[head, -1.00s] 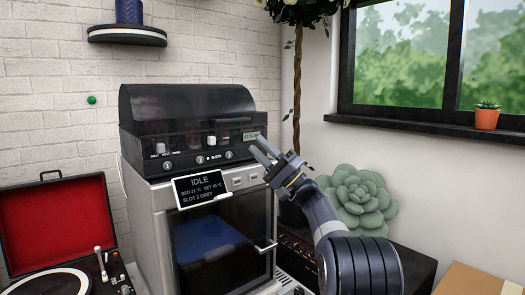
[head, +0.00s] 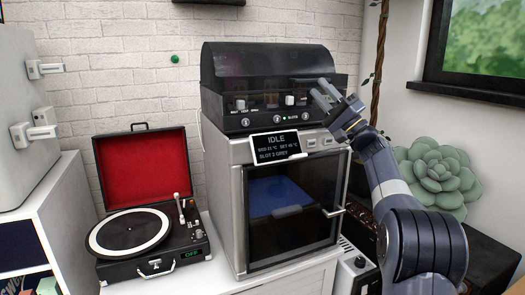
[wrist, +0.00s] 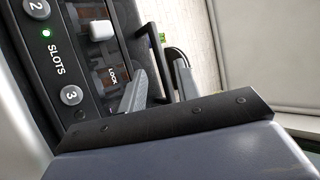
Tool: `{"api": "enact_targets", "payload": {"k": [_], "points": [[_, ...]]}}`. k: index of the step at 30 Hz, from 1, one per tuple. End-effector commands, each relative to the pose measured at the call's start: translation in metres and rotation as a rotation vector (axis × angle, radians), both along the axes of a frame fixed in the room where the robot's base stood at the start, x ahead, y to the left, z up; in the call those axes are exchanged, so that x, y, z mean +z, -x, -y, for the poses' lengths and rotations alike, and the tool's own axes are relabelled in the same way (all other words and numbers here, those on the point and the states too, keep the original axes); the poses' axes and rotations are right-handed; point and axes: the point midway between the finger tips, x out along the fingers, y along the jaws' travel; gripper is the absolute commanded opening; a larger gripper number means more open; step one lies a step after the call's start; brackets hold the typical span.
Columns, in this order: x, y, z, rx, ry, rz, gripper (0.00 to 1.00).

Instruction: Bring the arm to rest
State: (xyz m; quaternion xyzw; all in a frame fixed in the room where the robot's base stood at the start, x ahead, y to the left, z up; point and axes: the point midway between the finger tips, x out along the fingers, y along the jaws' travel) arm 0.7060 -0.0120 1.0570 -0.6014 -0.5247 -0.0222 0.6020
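My gripper (head: 323,92) is raised in front of the right part of the black-topped machine (head: 232,93) in the head view. I cannot tell whether a finger touches the machine. My arm bends up from the lower right of the head view.
The machine's display (head: 275,146) reads IDLE, and its glass door (head: 300,225) is shut. An open record player (head: 160,238) stands left of it. A white cabinet (head: 12,120) is at the far left. A green succulent (head: 438,172) sits behind my arm, below the window (head: 485,45).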

Motion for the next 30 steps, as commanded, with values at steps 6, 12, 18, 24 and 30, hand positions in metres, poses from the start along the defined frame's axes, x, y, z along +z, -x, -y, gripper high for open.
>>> {"api": "enact_targets", "payload": {"k": [6,12,18,24,30], "points": [[0.015,-0.011,-0.014,0.000,0.001,-0.001,0.31],[0.019,-0.015,-0.018,-0.001,0.000,-0.002,0.31],[0.019,-0.015,-0.019,-0.001,0.000,-0.002,0.31],[0.020,-0.014,-0.019,-0.001,0.001,-0.003,0.31],[0.028,-0.010,-0.025,-0.003,0.004,-0.012,0.31]]}}
